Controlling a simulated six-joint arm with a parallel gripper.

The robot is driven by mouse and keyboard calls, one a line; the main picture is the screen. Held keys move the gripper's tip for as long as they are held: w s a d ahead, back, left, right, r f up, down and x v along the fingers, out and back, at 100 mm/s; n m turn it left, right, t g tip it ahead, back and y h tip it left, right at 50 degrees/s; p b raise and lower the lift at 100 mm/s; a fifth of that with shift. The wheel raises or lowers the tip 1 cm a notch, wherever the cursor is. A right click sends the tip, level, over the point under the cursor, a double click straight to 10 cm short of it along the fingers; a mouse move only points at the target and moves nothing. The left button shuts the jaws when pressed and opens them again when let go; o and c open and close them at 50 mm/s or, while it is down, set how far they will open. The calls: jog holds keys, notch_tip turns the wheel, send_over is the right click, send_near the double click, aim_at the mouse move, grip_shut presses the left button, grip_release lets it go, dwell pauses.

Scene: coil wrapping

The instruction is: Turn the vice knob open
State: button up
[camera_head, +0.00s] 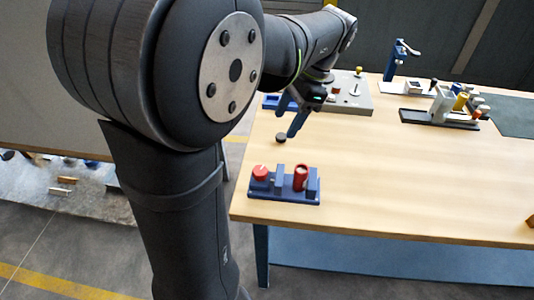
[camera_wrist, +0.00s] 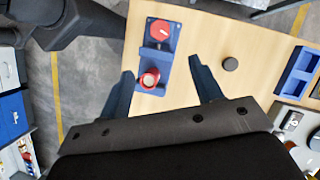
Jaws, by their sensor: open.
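The vice is a blue block fixture (camera_head: 284,192) near the table's front left corner. A red knob (camera_head: 261,172) sits at its left end, and a red cylinder (camera_head: 300,177) stands toward its right end. In the wrist view the knob (camera_wrist: 160,31) shows a white mark on its face, and the red cylinder (camera_wrist: 149,77) is seen from above, nearer my gripper. My gripper (camera_wrist: 164,82) is open and empty, its two dark blue fingers spread apart. In the head view my gripper (camera_head: 290,124) hangs above the table behind the vice, partly hidden by my arm.
A small black disc (camera_head: 281,138) lies on the table behind the vice. A grey control panel (camera_head: 350,92) and a blue tray (camera_head: 271,102) are farther back. A dark rack with coloured parts (camera_head: 440,117) stands at the back right. The front middle of the table is clear.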

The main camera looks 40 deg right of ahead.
aim_at(261, 170)
jog(key=x, duration=1.6)
jog(key=shift+f, duration=0.4)
